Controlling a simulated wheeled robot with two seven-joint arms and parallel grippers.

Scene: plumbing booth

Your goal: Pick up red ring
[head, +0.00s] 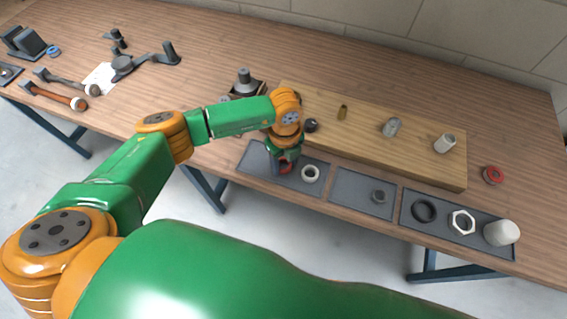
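A red ring (286,169) shows in part on the left grey mat (255,160), directly under my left gripper (284,165). The gripper points down over it, with its fingertips at the ring. The fingers hide part of the ring, and I cannot tell whether they are closed on it. Another red ring (493,175), with a grey centre, lies on the bare table at the far right, apart from the gripper. My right gripper is not in view.
A white ring (310,173) lies close right of the gripper. A wooden board (370,142) with several fittings is behind. A grey mat (347,184) holds a dark fitting; the right mat holds a black ring (424,211), white nut (462,221) and white cap (501,232). Tools lie at left.

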